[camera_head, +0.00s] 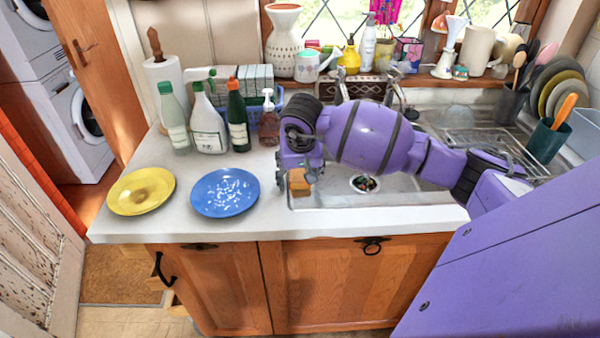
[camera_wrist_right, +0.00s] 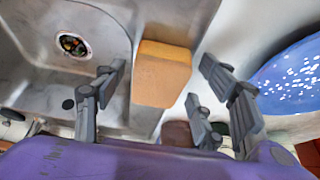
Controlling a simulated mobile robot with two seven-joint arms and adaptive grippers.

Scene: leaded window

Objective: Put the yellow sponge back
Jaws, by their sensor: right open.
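The yellow sponge (camera_wrist_right: 162,75), an orange-yellow block, is at the left edge of the sink. In the head view only a part of the sponge (camera_head: 298,180) shows below my right gripper (camera_head: 300,168). In the right wrist view my right gripper (camera_wrist_right: 162,66) is open, its fingers on either side of the sponge with gaps between. I cannot tell how far the sponge is from the fingertips. My left gripper is not in view.
A blue plate (camera_head: 225,193) and a yellow plate (camera_head: 141,191) lie on the counter left of the sink (camera_head: 420,188). Several bottles stand behind them, among them a dark green one (camera_head: 238,118). A paper towel roll (camera_head: 168,88) stands back left. Dishes and a drying rack are at right.

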